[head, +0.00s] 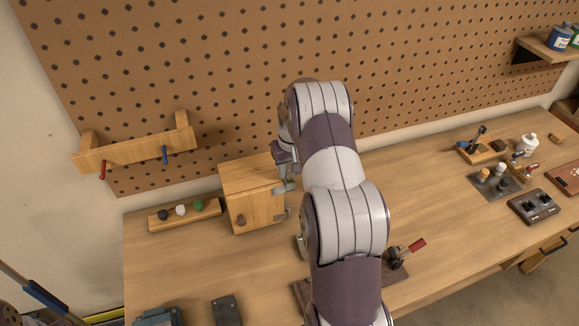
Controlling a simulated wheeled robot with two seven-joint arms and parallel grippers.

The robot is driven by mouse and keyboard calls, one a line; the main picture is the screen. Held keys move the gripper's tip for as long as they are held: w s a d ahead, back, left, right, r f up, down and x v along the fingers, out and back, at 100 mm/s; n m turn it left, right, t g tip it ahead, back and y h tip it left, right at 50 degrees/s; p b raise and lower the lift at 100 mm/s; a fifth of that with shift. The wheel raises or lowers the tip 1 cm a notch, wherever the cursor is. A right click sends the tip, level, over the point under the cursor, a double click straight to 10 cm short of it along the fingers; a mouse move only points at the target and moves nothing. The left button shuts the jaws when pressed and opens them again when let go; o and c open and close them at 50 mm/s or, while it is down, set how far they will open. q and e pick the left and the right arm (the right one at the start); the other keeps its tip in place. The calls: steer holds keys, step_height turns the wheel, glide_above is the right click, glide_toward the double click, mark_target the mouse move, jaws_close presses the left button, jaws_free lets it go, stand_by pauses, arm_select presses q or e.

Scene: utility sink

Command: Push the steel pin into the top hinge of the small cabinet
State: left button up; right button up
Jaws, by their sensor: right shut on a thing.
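The small wooden cabinet (252,197) stands on the workbench against the pegboard, with a dark round knob on its front. Its top hinge (285,187) is a grey metal bracket at the right front edge, and a lower hinge (280,216) shows below it. My right gripper (284,166) is just above the top hinge, pointing down, shut on the steel pin. The pin is too small and too covered by the gripper to make out; how far it sits in the hinge cannot be told. My left gripper is not in view.
A wooden rack (135,152) hangs on the pegboard. My right arm hides the bench's middle. A red-handled clamp (408,251) and several fixtures stand to the right; bare bench lies between.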

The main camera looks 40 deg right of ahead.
steer(key=shift+f+b, duration=0.65)
steer(key=shift+f, duration=0.45)
steer(key=o, duration=1.1)
steer(key=shift+o, duration=0.2)
steer(key=r+b, duration=0.1)
steer(key=r, duration=0.2)
steer(key=r+b, duration=0.1)
steer(key=r, duration=0.2)
steer(key=s+r+b, duration=0.1)
steer(key=r, duration=0.3)
steer(key=shift+s+a+b, duration=0.1)
steer(key=shift+a+b, duration=0.1)
steer(key=shift+b, duration=0.1)
step_height(320, 180, up, 3)
steer(key=shift+s+f+p, duration=0.15)
steer(key=shift+p, duration=1)
